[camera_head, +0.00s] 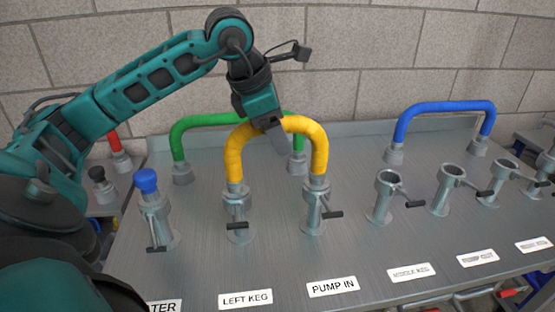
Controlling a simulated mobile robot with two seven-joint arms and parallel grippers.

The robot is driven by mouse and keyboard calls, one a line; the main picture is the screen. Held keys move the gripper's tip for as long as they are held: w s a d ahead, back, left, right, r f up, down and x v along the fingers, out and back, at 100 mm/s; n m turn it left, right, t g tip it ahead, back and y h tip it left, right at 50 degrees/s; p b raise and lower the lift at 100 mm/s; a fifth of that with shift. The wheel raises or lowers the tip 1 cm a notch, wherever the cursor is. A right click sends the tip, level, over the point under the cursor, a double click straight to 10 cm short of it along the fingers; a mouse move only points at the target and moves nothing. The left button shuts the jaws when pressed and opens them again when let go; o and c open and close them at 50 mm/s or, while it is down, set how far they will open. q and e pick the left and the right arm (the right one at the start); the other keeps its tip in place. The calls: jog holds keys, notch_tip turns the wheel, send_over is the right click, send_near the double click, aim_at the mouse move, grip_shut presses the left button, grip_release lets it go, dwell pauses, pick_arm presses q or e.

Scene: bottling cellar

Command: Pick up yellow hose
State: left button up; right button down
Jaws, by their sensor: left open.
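The yellow hose (234,150) is a thick arch. Its two metal ends sit in the ports behind the LEFT KEG label (245,299) and the PUMP IN label (332,288). My left gripper (276,132) comes down from above at the top of the arch, with a finger in front of the hose. The jaws are open, and part of the arch's top is hidden behind them. I cannot tell whether the fingers touch the hose. My right gripper is not in view.
A green hose (196,121) arches just behind the yellow one. A blue hose (440,107) stands at the back right. Open ports with lever handles (388,181) line the right. The panel's front is clear.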

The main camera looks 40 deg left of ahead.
pick_arm(q)
jog(key=shift+w+f, duration=0.25)
jog(key=shift+f, duration=0.3)
jog(key=shift+r, duration=0.1)
jog(key=c, duration=1)
